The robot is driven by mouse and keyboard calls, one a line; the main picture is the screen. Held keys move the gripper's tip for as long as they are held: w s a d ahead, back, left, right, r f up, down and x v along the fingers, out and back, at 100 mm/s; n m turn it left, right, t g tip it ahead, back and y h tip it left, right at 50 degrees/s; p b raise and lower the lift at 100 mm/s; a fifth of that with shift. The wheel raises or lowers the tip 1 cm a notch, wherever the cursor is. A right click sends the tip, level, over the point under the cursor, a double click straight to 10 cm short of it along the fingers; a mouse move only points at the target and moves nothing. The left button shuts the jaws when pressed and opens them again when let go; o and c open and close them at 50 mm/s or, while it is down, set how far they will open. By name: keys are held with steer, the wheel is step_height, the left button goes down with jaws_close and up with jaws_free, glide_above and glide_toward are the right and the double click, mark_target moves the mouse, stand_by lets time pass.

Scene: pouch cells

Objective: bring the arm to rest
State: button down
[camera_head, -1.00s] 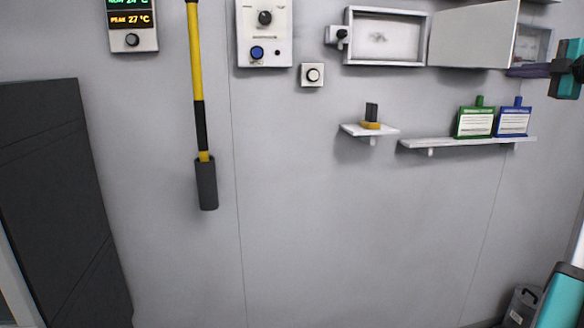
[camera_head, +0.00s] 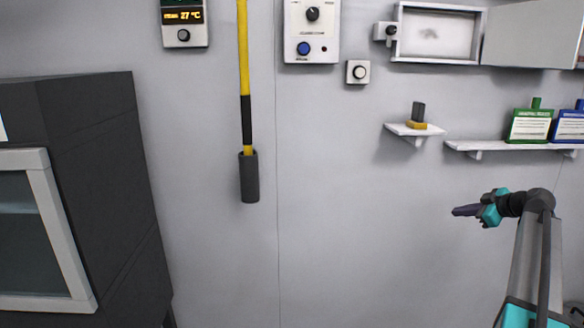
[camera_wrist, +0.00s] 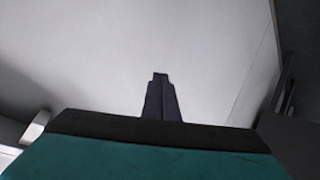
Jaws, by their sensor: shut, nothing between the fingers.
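My gripper (camera_head: 458,211) is at the right of the head view, in front of the bare grey wall and below the shelves. Its dark fingers point left and are together with nothing between them. My arm stands upright at the lower right and bends over at the top toward the gripper. In the wrist view the shut fingers (camera_wrist: 160,97) point at a plain pale surface.
An open wall box (camera_head: 436,35) is higher. A dark cabinet (camera_head: 100,180) stands left.

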steer(key=s+a+f+m+g, duration=0.1)
steer(key=a+f, duration=0.4)
steer(key=f, duration=0.3)
steer(key=a+f+m+g+y, duration=0.1)
steer(key=a+f+g, duration=0.1)
steer(key=a+f, duration=0.55)
steer(key=s+a+f+m+g, duration=0.1)
steer(key=a+f, duration=0.3)
steer(key=f, duration=0.6)
steer(key=s+a+f+m+g, duration=0.2)
steer(key=s+a+f, duration=0.3)
steer(key=a+f, duration=0.3)
steer(key=s+a+f+m+g, duration=0.1)
steer(key=s+a+f+g, duration=0.2)
steer(key=s+a+f, duration=0.5)
steer(key=s+a+f+m+g+h+p, duration=0.1)
steer(key=s+a+f+g, duration=0.1)
steer(key=s+a+f, duration=0.35)
steer(key=s+a+f+m+g+h, duration=0.1)
steer(key=s+a+f+g, duration=0.15)
steer(key=s+f, duration=0.6)
steer(key=s+a+f+g+h, duration=0.1)
steer(key=s+a+f, duration=0.1)
steer(key=s, duration=0.8)
steer(key=s+a+f+m+g+h, duration=0.1)
steer(key=s+f, duration=0.3)
steer(key=s, duration=0.5)
steer(key=shift+s+a+f+g+p, duration=0.35)
steer(key=shift+a+g, duration=0.1)
steer(key=shift+a, duration=0.25)
